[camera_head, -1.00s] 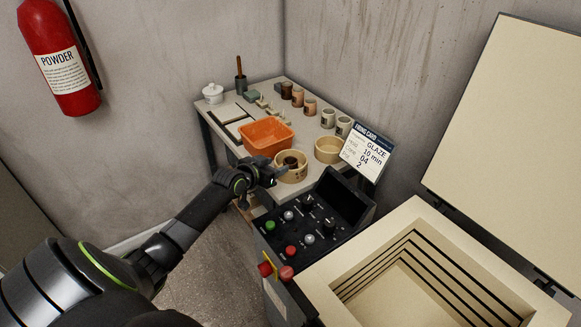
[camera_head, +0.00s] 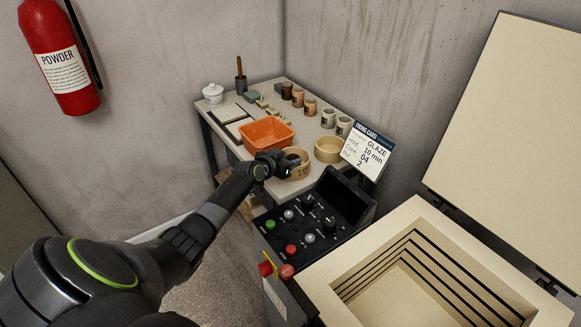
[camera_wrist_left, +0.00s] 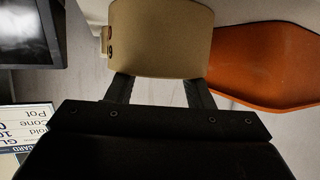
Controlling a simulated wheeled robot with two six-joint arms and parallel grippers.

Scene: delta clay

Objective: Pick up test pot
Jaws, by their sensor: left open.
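A tan round pot (camera_head: 304,168) stands at the front of the table, partly hidden by my left gripper. In the left wrist view the tan pot (camera_wrist_left: 160,40) has small dark marks on its left side. My left gripper (camera_head: 284,162) is at the pot's left side in the head view. In the left wrist view the open fingers of my left gripper (camera_wrist_left: 159,83) reach to either side of the pot's edge. I cannot tell whether they touch it. No label names this pot as the test pot. My right gripper is not in view.
An orange bin (camera_head: 258,136) stands close behind the pot. A second tan bowl (camera_head: 328,149) and a firing card (camera_head: 367,150) are to its right. Several cups line the table's back edge. A black control panel (camera_head: 315,215) and open kiln (camera_head: 435,225) stand in front.

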